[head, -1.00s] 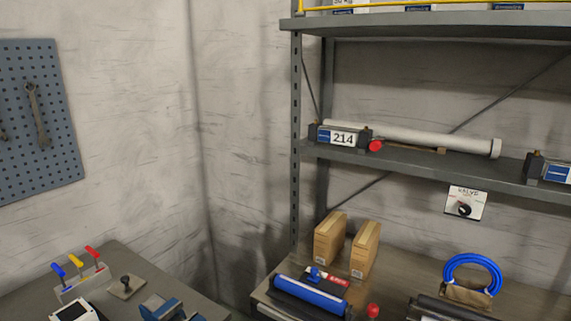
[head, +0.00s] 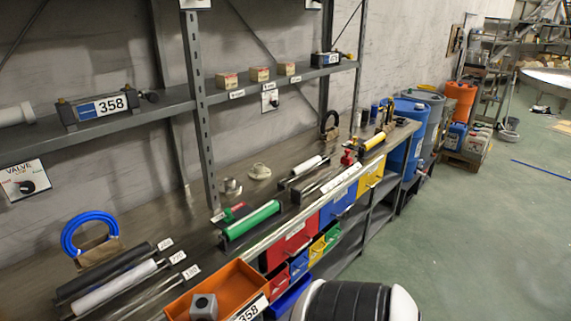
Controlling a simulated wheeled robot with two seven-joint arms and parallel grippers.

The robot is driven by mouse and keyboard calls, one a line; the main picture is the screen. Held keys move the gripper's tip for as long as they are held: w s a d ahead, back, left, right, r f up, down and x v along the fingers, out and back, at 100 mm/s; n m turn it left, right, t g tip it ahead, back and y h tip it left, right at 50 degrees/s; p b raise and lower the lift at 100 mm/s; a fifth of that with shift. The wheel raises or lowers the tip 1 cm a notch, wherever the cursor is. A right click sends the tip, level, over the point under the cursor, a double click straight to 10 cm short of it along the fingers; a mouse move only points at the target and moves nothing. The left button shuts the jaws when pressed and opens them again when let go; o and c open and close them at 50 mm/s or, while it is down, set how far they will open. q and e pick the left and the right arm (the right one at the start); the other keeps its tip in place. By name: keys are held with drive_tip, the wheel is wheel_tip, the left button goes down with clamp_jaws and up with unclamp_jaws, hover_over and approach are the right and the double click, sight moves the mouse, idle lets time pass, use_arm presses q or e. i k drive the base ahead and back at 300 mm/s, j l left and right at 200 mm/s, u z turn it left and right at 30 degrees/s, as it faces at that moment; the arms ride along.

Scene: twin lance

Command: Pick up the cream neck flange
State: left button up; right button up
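A cream flange (head: 260,171) with a raised neck sits on the long workbench in the head view, near the wall and left of centre. It looks upright and nothing covers it. A grey metal flange (head: 230,187) of similar shape sits just left of it, close to the shelf post. Neither of my grippers is in view. Only a black and white part of my own body shows at the bottom edge.
A green cylinder (head: 250,220) lies in front of the flanges. An orange tray (head: 232,277) holds a grey block (head: 204,306). A shelf post (head: 202,110) rises left of the flanges. A white-and-black rod (head: 305,166) lies to their right. The green floor (head: 470,240) is open.

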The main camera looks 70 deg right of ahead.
sight(259, 172)
drive_tip(key=z, duration=2.05)
drive_tip(key=i+l+u, duration=0.15)
drive_tip(key=i+l, duration=0.55)
